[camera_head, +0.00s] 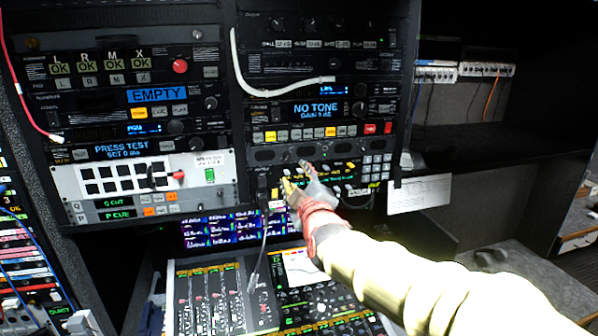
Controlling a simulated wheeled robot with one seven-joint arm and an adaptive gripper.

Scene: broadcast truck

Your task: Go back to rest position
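My arm comes in from the lower right, and my gripper (296,173) is in front of the lower right of the equipment rack (240,100). The gripper is small in the view, with its fingers toward the panel. I cannot tell whether it is open or touches anything. It hides part of a unit with a lit strip and a keypad (376,165). No held object shows.
A mixing desk (210,300) with faders stands below the rack, with a screen (215,230) behind it. A white cable (238,65) and a red-white cable (22,95) hang in front of the rack. A white paper (419,194) hangs at right. Dark shelf space (500,110) lies further right.

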